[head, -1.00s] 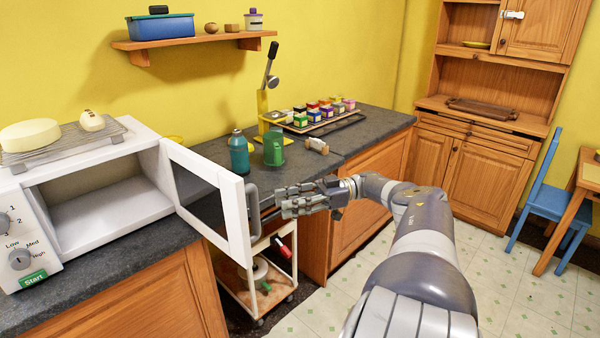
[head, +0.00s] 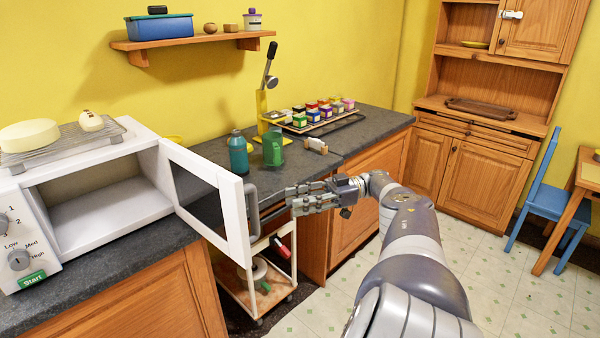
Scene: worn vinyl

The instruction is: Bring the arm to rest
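My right arm reaches in from the lower right. Its gripper (head: 300,198) is in front of the counter edge, just right of the open microwave door's handle. The fingers point left and look spread apart, with nothing seen between them. A small gap seems to lie between the fingertips and the handle; I cannot tell its depth. The microwave (head: 95,205) stands on the counter at the left with its door (head: 206,198) swung wide open and its inside empty. My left gripper is not in view.
The counter (head: 225,152) carries a teal bottle (head: 238,154), a green cup (head: 273,150), a yellow press (head: 262,110) and a tray of colored boxes (head: 318,122). A small cart (head: 262,290) stands below. A blue chair (head: 543,200) is at the right. Floor (head: 510,285) is clear at lower right.

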